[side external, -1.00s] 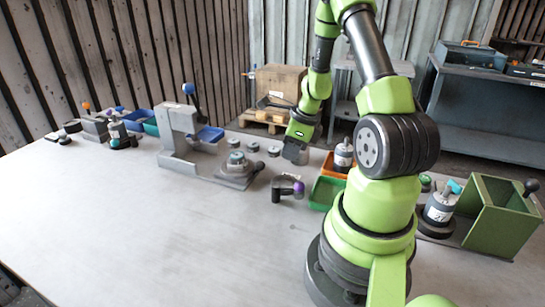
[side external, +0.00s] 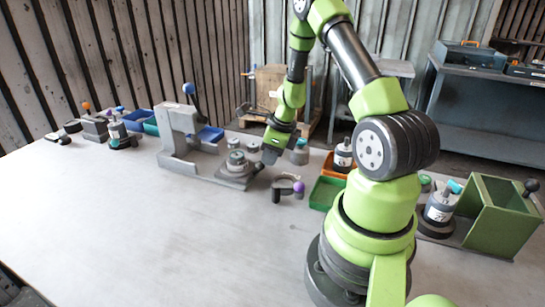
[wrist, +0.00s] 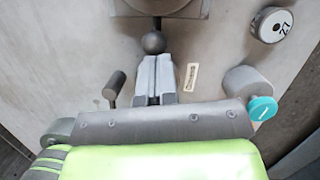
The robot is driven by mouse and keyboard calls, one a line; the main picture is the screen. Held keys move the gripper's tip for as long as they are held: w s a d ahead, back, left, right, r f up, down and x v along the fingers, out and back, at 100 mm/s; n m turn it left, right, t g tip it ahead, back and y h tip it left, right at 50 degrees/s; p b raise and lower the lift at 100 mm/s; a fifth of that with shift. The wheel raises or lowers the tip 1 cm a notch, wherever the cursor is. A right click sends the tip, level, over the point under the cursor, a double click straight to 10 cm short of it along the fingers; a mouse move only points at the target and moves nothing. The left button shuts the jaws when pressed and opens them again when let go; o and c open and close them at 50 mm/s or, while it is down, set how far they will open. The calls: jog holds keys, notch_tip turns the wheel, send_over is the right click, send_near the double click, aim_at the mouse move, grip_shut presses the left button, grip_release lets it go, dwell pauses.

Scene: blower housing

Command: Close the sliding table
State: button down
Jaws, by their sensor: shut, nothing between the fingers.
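The sliding table (side external: 239,176) is a grey plate at the foot of the grey press frame (side external: 180,145), with a round grey part (side external: 236,160) standing on it. In the wrist view the plate's edge (wrist: 170,9) shows at the top, with a rod ending in a dark ball knob (wrist: 153,42) toward me. My gripper (wrist: 153,58) is shut and empty, its fingertips right at the ball knob. I cannot tell whether they touch. In the side view my gripper (side external: 269,156) is low, just right of the sliding table.
A green bin (side external: 326,193) and an orange bin (side external: 335,163) are to the right. In the wrist view a round part marked 27 (wrist: 271,24) and a teal-capped cylinder (wrist: 247,84) are on the right. The front tabletop is clear.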

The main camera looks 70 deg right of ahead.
aim_at(239, 154)
jog(key=w, duration=0.8)
jog(key=shift+w, duration=0.25)
jog(key=shift+s, duration=0.1)
